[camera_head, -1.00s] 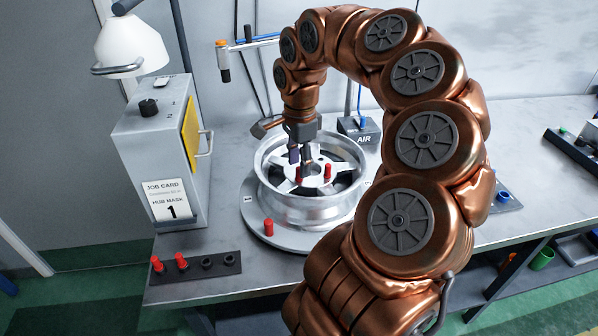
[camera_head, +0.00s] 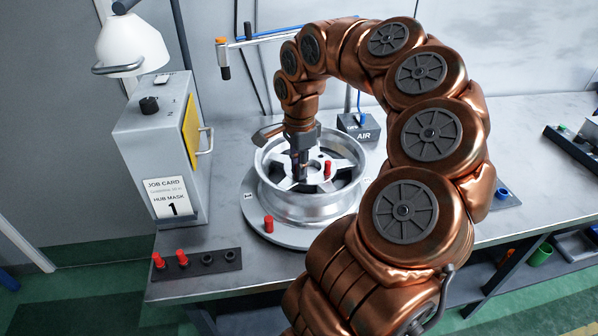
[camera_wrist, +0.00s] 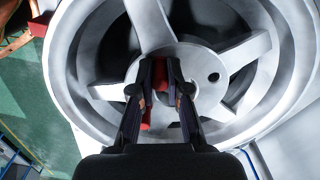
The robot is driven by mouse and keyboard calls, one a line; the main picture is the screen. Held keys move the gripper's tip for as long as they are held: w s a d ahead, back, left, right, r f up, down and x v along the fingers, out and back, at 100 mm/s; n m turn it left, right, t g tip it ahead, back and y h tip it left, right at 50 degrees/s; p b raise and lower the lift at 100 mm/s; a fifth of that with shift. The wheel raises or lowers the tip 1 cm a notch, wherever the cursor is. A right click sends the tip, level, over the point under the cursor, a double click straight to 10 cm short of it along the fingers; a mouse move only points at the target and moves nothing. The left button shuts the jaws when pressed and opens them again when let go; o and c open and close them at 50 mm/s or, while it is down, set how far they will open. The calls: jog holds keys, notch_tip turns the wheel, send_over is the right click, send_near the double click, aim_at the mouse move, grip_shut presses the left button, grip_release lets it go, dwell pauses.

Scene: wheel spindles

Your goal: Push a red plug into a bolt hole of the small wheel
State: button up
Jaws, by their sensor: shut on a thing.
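The small silver wheel (camera_head: 335,205) lies flat on a round plate on the bench, its spokes and hub facing up. My gripper (camera_head: 299,178) points down inside the wheel over the hub. In the wrist view my gripper (camera_wrist: 160,85) is shut on a red plug (camera_wrist: 160,74), with a finger on each side. The plug's lower end and its seating are hidden. Another red plug (camera_head: 327,168) stands upright on the hub to the right. An empty dark bolt hole (camera_wrist: 213,77) shows on the hub right of my fingers.
A red plug (camera_head: 268,224) stands on the round plate's (camera_head: 290,239) front left. A dark rack (camera_head: 195,270) at the bench's front edge holds two red plugs and two empty sockets. A grey job-card box (camera_head: 155,150) stands left of the wheel. An AIR box (camera_head: 358,126) stands behind it.

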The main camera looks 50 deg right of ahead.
grip_shut()
notch_tip(320, 180, up, 10)
jog(key=shift+f+b, duration=0.15)
jog(key=shift+b, duration=0.95)
jog(key=shift+m, duration=0.3)
notch_tip(320, 180, down, 7)
jog(key=b, duration=0.8)
jog(key=shift+s, duration=0.15)
jog(key=shift+a+b, duration=0.1)
jog(key=shift+b, duration=1.15)
dwell(0.8)
jog(key=shift+f+b, duration=1.2)
jog(key=shift+f, duration=0.15)
dwell(0.3)
jog(key=o, duration=0.8)
grip_release()
jog(key=shift+r, duration=0.1)
